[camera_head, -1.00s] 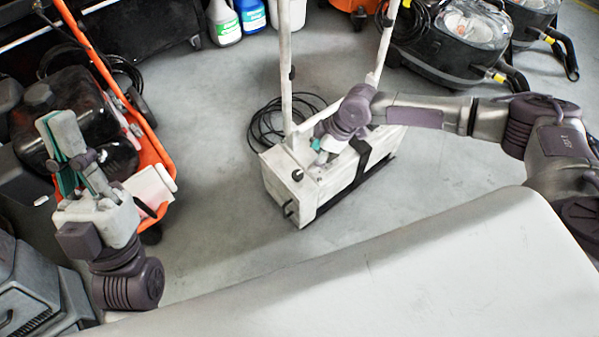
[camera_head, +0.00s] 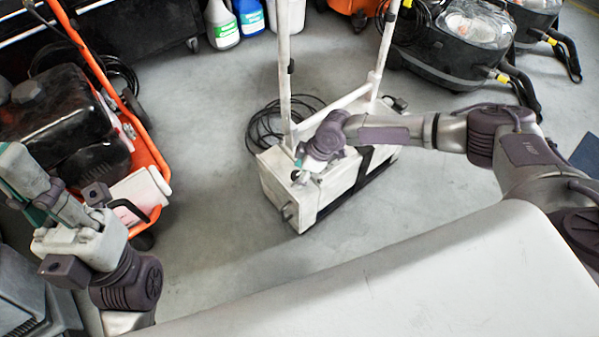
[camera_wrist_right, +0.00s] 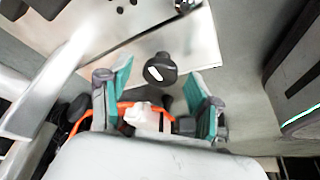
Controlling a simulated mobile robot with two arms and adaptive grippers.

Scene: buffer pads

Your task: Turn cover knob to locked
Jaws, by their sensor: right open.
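The white floor machine (camera_head: 335,188) with an upright handle frame stands on the floor in the middle of the head view. In the right wrist view, a round black knob (camera_wrist_right: 160,70) with a short white mark, set diagonally, is on its pale cover. My right gripper (camera_wrist_right: 157,76) is open, with one teal-padded finger to each side of the knob and visible gaps between. In the head view the right gripper (camera_head: 304,168) is over the machine's left end, its fingers mostly hidden. My left gripper (camera_head: 32,190) is at the far left, tilted; its finger gap is unclear.
An orange-framed cart (camera_head: 150,165) with a black engine is at the left. A black cable (camera_head: 265,130) lies coiled behind the machine. Black vacuums (camera_head: 440,55) stand at the upper right, and bottles (camera_head: 221,25) at the back. A pale surface (camera_head: 400,265) fills the foreground.

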